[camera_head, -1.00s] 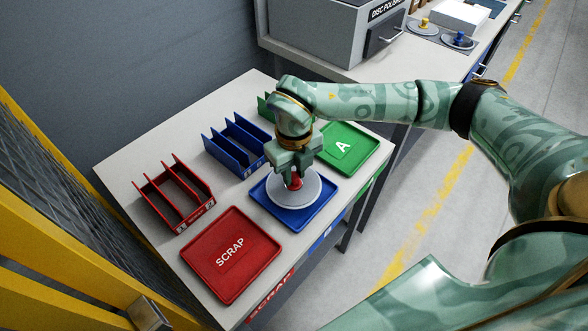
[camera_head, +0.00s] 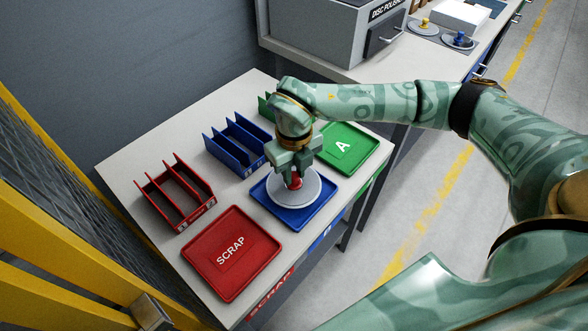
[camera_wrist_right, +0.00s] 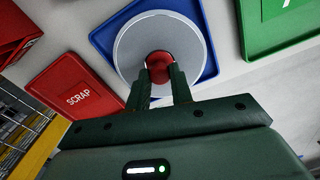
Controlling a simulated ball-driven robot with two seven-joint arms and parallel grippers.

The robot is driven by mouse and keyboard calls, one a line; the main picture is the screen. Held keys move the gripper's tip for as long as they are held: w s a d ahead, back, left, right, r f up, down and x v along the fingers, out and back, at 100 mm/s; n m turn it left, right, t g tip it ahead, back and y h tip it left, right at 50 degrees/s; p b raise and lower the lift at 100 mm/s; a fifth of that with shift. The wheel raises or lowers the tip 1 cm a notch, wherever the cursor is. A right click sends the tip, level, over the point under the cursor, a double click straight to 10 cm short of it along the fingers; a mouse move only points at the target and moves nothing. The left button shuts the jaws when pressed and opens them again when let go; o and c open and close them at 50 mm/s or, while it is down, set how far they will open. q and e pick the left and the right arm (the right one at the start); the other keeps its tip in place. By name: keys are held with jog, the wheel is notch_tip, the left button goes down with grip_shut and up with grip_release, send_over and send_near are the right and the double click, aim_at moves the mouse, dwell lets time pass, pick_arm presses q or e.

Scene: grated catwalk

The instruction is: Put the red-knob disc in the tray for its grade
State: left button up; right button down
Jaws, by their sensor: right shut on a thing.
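The red-knob disc is a grey round plate (camera_head: 313,190) with a red knob (camera_head: 295,182) at its centre. It is over the blue tray (camera_head: 325,209), between the red and green trays; I cannot tell whether it touches the tray floor. My right gripper (camera_head: 290,172) is shut on the red knob from above. In the right wrist view the fingers (camera_wrist_right: 161,78) close on the knob (camera_wrist_right: 159,62), with the disc (camera_wrist_right: 192,40) inside the blue tray's outline (camera_wrist_right: 102,38). The blue tray's label is hidden by the disc. My left gripper is not in view.
The red SCRAP tray (camera_head: 208,254) lies left of the blue tray, the green A tray (camera_head: 358,160) right. Red (camera_head: 178,207) and blue (camera_head: 232,148) slotted racks stand behind. Yellow-knob (camera_head: 424,27) and blue-knob (camera_head: 459,41) discs sit on the far bench. A yellow railing (camera_head: 60,232) edges the left.

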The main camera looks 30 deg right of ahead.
jog(key=shift+f+b, duration=0.5)
jog(key=shift+f, duration=0.75)
jog(key=c, duration=0.7)
grip_release()
jog(key=shift+c, duration=0.2)
jog(key=shift+r, duration=0.15)
notch_tip(320, 180, up, 8)
jog(key=p, duration=0.7)
